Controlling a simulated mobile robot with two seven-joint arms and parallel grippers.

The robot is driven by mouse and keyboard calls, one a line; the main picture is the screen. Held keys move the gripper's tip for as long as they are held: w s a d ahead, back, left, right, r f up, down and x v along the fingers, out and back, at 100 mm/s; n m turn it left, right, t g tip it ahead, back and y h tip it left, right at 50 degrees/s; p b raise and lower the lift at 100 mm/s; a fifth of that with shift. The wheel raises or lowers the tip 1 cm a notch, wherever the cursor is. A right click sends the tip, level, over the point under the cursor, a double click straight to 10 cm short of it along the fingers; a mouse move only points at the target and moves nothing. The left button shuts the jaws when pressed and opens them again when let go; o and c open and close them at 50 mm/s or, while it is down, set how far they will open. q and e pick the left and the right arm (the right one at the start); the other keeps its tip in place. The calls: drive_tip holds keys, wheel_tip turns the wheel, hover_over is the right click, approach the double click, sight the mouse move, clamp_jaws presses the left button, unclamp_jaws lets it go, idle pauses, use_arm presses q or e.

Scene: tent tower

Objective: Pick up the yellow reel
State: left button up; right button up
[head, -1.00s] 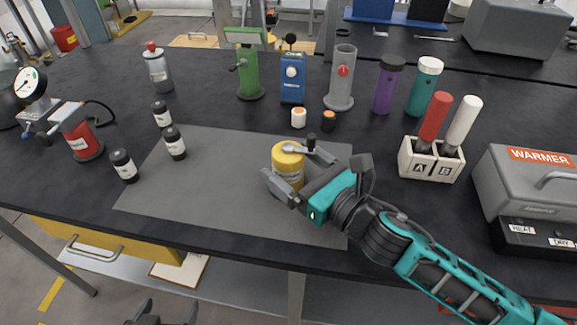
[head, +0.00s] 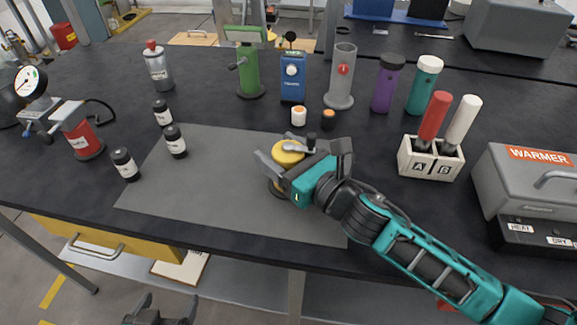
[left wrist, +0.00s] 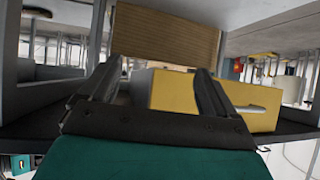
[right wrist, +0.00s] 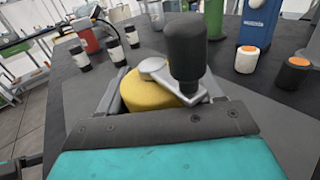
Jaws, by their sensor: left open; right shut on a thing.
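The yellow reel (head: 287,158) stands upright on the grey mat (head: 213,190), with a grey crank and black knob on its top. My right gripper (head: 278,172) is shut on the reel from the front right, one finger on each side. The right wrist view shows the reel's yellow top (right wrist: 150,92) between the fingers, with the crank over it. The reel's lower body is mostly hidden by the gripper. My left gripper (head: 160,312) is open and empty, low in front of the table; its spread fingers show in the left wrist view (left wrist: 150,85).
Several small dark bottles (head: 176,142) stand left of the reel. An orange-capped white jar (head: 299,116) and a dark orange-topped jar (head: 328,120) stand just behind it. A two-slot A/B holder (head: 430,160) and a warmer (head: 530,180) are at right. The mat's left part is clear.

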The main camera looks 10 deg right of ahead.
drive_tip(key=c, duration=0.6)
drive_tip(key=shift+r, duration=0.1)
